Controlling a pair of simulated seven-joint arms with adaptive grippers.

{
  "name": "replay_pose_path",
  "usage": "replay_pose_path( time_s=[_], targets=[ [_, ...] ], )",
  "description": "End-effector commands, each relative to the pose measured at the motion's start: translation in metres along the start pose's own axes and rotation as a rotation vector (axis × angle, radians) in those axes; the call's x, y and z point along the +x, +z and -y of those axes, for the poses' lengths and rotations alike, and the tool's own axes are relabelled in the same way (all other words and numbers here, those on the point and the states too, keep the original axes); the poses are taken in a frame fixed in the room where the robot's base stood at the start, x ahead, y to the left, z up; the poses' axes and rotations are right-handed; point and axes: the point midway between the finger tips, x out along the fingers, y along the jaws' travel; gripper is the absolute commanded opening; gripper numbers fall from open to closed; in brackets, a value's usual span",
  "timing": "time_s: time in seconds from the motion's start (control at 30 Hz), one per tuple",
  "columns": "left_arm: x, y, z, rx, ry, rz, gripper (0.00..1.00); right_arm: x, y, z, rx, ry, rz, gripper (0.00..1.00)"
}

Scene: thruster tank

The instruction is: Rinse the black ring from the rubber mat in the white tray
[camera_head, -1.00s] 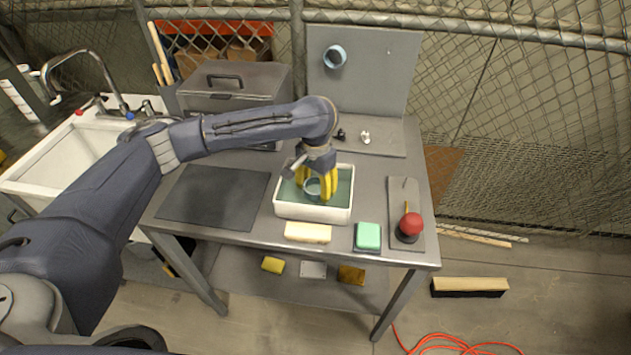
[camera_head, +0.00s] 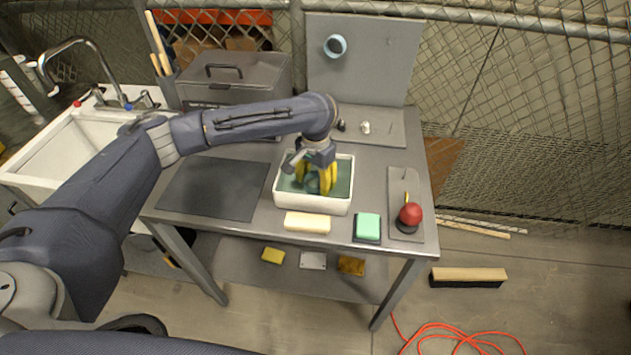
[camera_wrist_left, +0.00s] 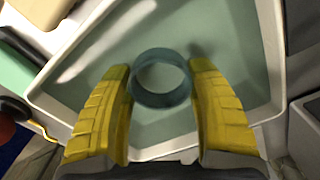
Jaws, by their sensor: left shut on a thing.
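My left gripper (camera_head: 315,181) reaches down into the white tray (camera_head: 312,205) with its yellow fingers. It is shut on the ring (camera_head: 312,187), one finger on each side of it. In the left wrist view, the ring (camera_wrist_left: 161,99) looks dark and tinted teal, held between the fingertips (camera_wrist_left: 160,72), and it appears to be in the greenish water (camera_wrist_left: 235,45). The rubber mat (camera_head: 214,188) is a flat dark sheet left of the tray, with nothing on it. My right gripper is not in view.
A cream block (camera_head: 307,222) and a green-topped sponge (camera_head: 368,227) lie in front of the tray. A red knob (camera_head: 410,214) stands on a grey plate at right. A lidded grey box (camera_head: 235,78) stands behind. A blue ring-shaped piece (camera_head: 335,46) hangs on the back panel.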

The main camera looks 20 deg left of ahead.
Motion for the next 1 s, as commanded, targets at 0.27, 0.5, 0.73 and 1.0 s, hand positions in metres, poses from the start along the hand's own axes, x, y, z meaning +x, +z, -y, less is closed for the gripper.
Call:
replay_pose_path(
  time_s=[0.27, 0.5, 0.73, 1.0],
  targets=[
    [0.000, -0.002, -0.004, 0.000, 0.001, 0.000, 0.35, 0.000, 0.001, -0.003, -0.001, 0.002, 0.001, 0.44],
    [0.000, -0.007, -0.012, 0.001, -0.001, -0.001, 0.35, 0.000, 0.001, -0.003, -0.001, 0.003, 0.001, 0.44],
    [0.000, -0.008, -0.014, 0.000, 0.000, 0.000, 0.35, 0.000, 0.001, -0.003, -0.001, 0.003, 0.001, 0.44],
    [0.000, -0.005, -0.009, -0.001, 0.000, -0.001, 0.35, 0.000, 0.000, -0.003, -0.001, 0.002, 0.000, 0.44]
  ],
)
